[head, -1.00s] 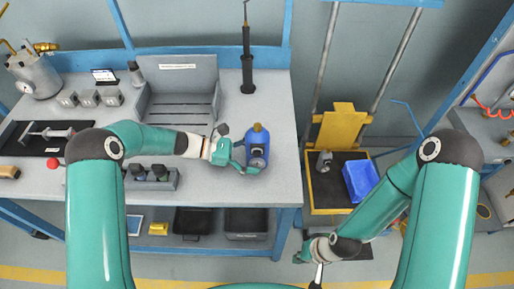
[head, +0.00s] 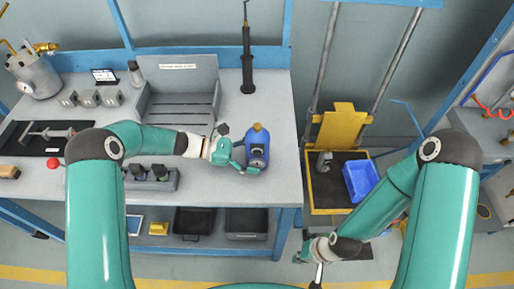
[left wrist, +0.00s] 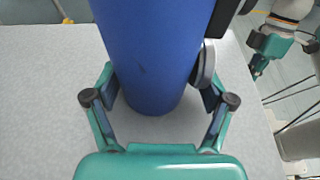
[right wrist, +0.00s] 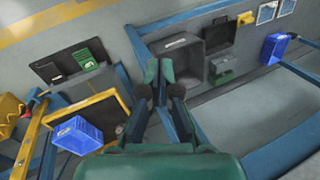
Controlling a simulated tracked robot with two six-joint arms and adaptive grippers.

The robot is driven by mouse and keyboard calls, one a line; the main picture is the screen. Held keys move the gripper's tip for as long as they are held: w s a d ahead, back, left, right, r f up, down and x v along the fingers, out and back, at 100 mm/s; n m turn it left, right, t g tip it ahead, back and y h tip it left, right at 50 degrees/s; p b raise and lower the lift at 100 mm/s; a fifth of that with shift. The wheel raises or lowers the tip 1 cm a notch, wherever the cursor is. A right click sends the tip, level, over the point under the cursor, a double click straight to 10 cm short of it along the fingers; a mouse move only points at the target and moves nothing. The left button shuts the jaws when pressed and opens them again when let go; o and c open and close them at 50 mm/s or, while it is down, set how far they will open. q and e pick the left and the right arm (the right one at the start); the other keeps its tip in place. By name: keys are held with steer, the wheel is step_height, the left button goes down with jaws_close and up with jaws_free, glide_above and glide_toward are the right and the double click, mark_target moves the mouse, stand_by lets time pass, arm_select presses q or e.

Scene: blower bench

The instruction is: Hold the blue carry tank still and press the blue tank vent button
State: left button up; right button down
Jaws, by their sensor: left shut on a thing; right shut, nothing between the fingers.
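The blue carry tank (head: 257,142) stands upright near the bench's right end, with a yellow-brown cap on top and a round gauge low on its front. My left gripper (head: 240,161) is shut around its lower body from the left. In the left wrist view the tank (left wrist: 148,50) fills the space between the two fingers, and the gauge edge shows on its right side. I cannot make out the vent button in any view. My right gripper (right wrist: 167,78) is shut and empty, low in front of the bench's right end, away from the tank; it also shows in the left wrist view (left wrist: 258,66).
The grey bench (head: 283,190) is clear right of the tank. A black upright tool (head: 247,62) stands behind it. A grey tray (head: 183,108) and a switch block (head: 150,183) lie to the left. A yellow lift platform (head: 336,205) with a blue bin (head: 360,180) stands to the right.

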steer(key=w+d+r+m+t, duration=0.35)
steer(key=w+r+m, duration=0.25)
steer(key=w+r, duration=0.55)
steer(key=w+a+r+t, duration=0.1)
steer(key=w+a+r, duration=0.1)
steer(key=r, duration=0.1)
steer(key=w+a+r+m+t, duration=0.1)
steer(key=w+a+r, duration=0.1)
steer(key=r, duration=0.2)
steer(key=w+a+r+m+t, duration=0.1)
steer(key=w+a+r, duration=0.1)
steer(key=r, duration=0.2)
steer(key=shift+w+a+r, duration=0.1)
steer(key=shift+a+r, duration=0.1)
steer(key=shift+a, duration=0.1)
steer(key=a+r+t, duration=0.1)
steer(key=a+r, duration=0.1)
steer(key=a, duration=0.3)
steer(key=n+h, duration=0.1)
steer(key=h, duration=0.3)
glide_toward(258, 160)
steer(key=s+f, duration=0.3)
steer(key=s, duration=0.2)
steer(key=s+h, duration=0.1)
steer(key=shift+t, duration=0.35)
steer(key=shift+w+a+f, duration=0.1)
steer(key=shift+w, duration=2.05)
steer(key=shift+w+a+f, duration=0.1)
steer(key=shift+w, duration=2.05)
